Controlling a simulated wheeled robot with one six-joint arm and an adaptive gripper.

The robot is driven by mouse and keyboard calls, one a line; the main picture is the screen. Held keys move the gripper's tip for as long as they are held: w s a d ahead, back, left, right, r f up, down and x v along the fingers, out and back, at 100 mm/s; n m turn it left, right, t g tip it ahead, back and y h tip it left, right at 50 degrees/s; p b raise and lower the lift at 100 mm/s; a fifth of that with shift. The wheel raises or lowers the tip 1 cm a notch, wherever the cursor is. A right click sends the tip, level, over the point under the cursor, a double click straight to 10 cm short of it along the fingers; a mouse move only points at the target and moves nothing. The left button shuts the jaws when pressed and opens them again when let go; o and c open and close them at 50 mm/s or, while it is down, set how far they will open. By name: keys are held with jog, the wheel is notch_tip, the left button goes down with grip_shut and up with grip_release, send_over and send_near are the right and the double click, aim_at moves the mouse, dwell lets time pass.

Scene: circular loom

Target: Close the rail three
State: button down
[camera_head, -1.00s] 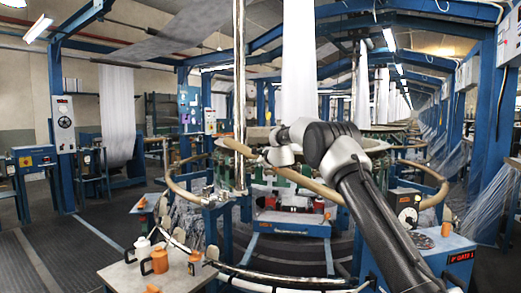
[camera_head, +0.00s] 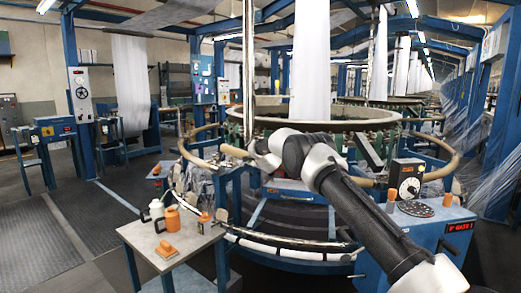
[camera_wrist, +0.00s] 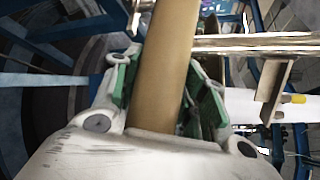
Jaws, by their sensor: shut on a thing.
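A tan, round wooden rail (camera_wrist: 168,50) runs up the middle of the wrist view, between the two fingers of my gripper (camera_wrist: 163,88). The green finger pads press on both sides of it. In the head view my gripper (camera_head: 262,158) is at the front of the loom, shut on this rail (camera_head: 234,151), whose left end shows just beyond the gripper. My arm hides part of the rail. Another curved tan rail (camera_head: 190,157) bows out on the left, and one (camera_head: 446,168) on the right. I see no number on any rail.
A shiny vertical pole (camera_head: 248,70) stands just left of my gripper. A small table (camera_head: 140,236) with bottles and orange items is at the lower left. A blue cabinet (camera_head: 425,235) with a dial stands at the right. Floor (camera_head: 45,240) at the far left is clear.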

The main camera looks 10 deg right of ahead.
notch_tip(320, 180, down, 11)
jog(key=n+h, duration=0.1)
jog(key=shift+a+f+n, duration=0.15)
jog(key=shift+a+n, duration=0.15)
jog(key=shift+a, duration=0.05)
jog(key=shift+s+f, duration=0.1)
jog(key=shift+s, duration=0.05)
jog(key=c, duration=0.8)
grip_release()
jog(key=shift+f, duration=0.1)
jog(key=shift+a+r, duration=0.1)
jog(key=shift+r, duration=0.3)
jog(key=v, duration=1.1)
jog(key=shift+s+r, duration=0.25)
jog(key=shift+s, duration=0.1)
